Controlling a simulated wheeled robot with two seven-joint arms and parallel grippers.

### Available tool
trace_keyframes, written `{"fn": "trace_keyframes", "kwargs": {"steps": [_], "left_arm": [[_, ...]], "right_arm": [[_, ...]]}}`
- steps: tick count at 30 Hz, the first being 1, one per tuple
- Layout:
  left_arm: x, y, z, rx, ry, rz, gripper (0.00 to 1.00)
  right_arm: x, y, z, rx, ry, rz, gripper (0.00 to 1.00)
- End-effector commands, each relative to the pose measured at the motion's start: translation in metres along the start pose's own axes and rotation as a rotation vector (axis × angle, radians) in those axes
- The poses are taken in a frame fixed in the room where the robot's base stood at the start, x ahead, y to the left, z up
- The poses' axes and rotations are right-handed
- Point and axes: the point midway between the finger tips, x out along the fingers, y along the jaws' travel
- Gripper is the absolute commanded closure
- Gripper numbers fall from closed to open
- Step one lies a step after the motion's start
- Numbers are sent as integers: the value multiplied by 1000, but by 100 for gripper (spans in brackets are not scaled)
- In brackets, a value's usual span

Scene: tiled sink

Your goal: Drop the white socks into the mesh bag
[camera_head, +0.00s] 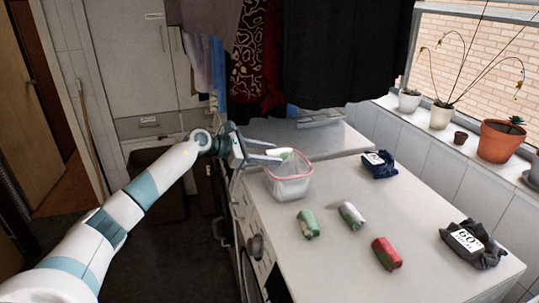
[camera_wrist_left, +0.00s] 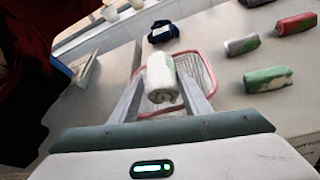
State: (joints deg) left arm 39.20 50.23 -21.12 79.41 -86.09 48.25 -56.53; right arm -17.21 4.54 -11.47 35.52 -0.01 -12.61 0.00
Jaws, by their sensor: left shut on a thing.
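My left gripper (camera_head: 276,155) is shut on the white socks (camera_head: 281,152), a rolled white bundle with a trace of green. In the left wrist view the white socks (camera_wrist_left: 161,74) sit between the two fingers. The mesh bag (camera_head: 289,188) is an open, pale see-through container with a pink rim, standing on the white counter. The held socks are above its opening, near the back rim. In the left wrist view the mesh bag (camera_wrist_left: 206,72) shows behind and below the fingers. My right gripper is not in view.
On the counter (camera_head: 330,270) lie a green-and-white roll (camera_head: 308,224), a white-and-dark roll (camera_head: 352,215) and a red roll (camera_head: 386,253). A navy bundle (camera_head: 379,165) and a dark grey bundle (camera_head: 471,244) carry labels. Potted plants (camera_head: 501,140) line the sill. Clothes (camera_head: 340,55) hang behind.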

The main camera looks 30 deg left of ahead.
Motion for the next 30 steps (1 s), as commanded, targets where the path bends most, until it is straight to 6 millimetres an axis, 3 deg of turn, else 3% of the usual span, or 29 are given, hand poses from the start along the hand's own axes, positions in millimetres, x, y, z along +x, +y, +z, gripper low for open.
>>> {"fn": "trace_keyframes", "kwargs": {"steps": [9, 10, 12, 23, 30], "left_arm": [[1, -1, -3, 0, -1, 0, 82], [1, -1, -3, 0, 0, 0, 50], [1, -1, -3, 0, 0, 0, 38], [1, -1, -2, 0, 0, 0, 38], [-3, 2, 7, -1, 0, 0, 38]], "right_arm": [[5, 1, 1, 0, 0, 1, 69], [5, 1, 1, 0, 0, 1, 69], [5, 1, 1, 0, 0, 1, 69], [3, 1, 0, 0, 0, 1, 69], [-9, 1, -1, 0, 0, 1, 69]]}}
